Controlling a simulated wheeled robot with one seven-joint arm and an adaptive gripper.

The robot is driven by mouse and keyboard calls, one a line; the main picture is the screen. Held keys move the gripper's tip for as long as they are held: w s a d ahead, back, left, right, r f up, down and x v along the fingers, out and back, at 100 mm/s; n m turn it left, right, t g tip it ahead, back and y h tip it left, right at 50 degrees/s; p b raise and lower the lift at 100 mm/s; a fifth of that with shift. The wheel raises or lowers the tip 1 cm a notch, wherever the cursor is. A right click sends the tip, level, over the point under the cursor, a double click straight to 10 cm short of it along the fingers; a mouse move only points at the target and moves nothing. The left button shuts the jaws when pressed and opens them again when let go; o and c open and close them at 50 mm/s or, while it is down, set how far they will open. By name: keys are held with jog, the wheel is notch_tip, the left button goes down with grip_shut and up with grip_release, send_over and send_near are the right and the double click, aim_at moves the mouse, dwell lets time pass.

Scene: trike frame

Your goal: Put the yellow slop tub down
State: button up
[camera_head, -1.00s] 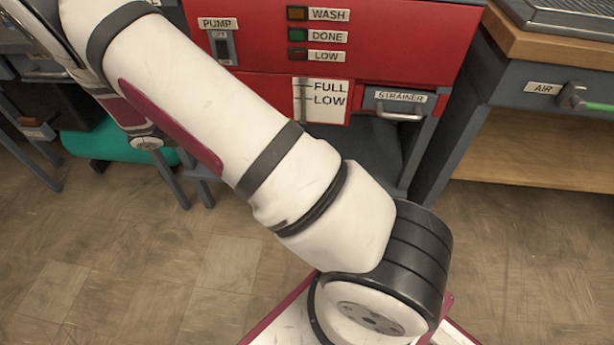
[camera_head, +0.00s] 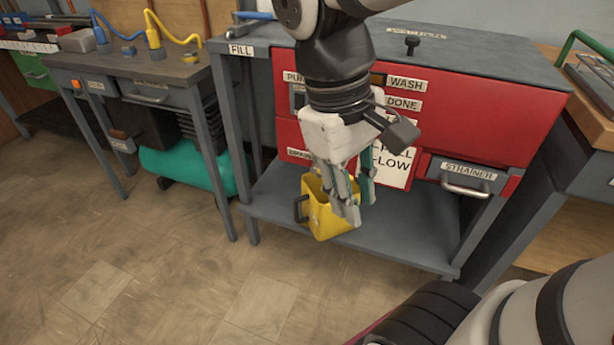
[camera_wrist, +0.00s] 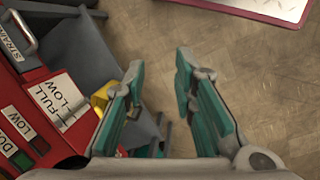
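The yellow slop tub (camera_head: 322,217) appears to stand upright at the front edge of the grey lower shelf under the red washer, its dark handle to the left. My gripper (camera_head: 358,206) points down in front of the tub and partly covers it. In the wrist view my gripper (camera_wrist: 160,72) is open, with only floor between its fingers. A small part of the yellow tub (camera_wrist: 101,98) shows beyond the left finger, outside the gap. Most of the tub is hidden there, and I cannot tell whether the finger touches it.
The grey shelf (camera_head: 405,240) has free room right of the tub. The red washer front (camera_head: 480,120) with its strainer drawer (camera_head: 466,178) stands close behind my gripper. A teal cylinder (camera_head: 190,170) lies under the left bench.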

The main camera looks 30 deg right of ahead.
jog(key=s+a+m+t+y, duration=0.1)
jog(key=s+a, duration=0.3)
jog(key=s, duration=0.5)
jog(key=shift+m+t+y, duration=0.4)
jog(key=shift+m+y, duration=0.1)
jog(key=shift+a, duration=0.1)
